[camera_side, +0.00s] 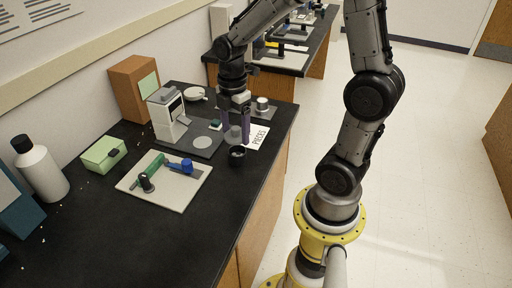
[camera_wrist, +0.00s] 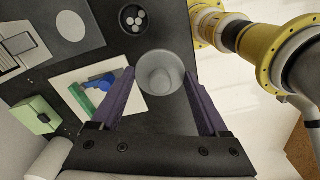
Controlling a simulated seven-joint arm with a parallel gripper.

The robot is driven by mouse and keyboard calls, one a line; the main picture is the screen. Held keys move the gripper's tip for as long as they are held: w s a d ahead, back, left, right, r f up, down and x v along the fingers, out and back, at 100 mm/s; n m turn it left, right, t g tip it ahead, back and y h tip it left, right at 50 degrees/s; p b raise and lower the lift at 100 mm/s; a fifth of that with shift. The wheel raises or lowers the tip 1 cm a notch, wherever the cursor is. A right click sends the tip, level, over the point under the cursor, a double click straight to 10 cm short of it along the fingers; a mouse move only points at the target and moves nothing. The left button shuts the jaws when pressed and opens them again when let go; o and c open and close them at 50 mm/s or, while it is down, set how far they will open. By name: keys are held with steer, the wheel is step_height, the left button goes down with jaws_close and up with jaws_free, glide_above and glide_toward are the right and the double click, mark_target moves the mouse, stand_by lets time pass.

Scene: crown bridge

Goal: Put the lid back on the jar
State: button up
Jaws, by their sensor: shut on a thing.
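My gripper (camera_side: 236,124), with two purple fingers, is shut on a grey round lid (camera_wrist: 160,73) with a raised middle. The lid also shows between the fingers in the side view (camera_side: 235,133). A small dark open jar (camera_side: 237,156) stands on the black bench near its right edge, just below the held lid in the side view. In the wrist view the jar (camera_wrist: 132,18) lies beyond the fingertips, a little left of the lid, with several pale round pieces inside. The lid is apart from the jar in the wrist view.
A white board (camera_side: 165,182) with green and blue parts lies to the left. A card marked PIECES (camera_side: 258,138) lies behind the jar.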

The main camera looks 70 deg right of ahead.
steer(key=shift+m, duration=0.9)
steer(key=shift+w+d+f, duration=0.55)
steer(key=shift+d+f, duration=0.55)
steer(key=shift+f, duration=0.65)
steer(key=shift+w+d+f, duration=0.55)
steer(key=shift+d+f, duration=0.55)
steer(key=shift+f, duration=0.6)
steer(key=shift+w+d+f, duration=0.55)
steer(key=shift+d+f, duration=0.55)
steer(key=shift+f, duration=0.65)
steer(key=shift+f, duration=0.15)
steer(key=o, duration=1.2)
steer(key=shift+r, duration=3.5)
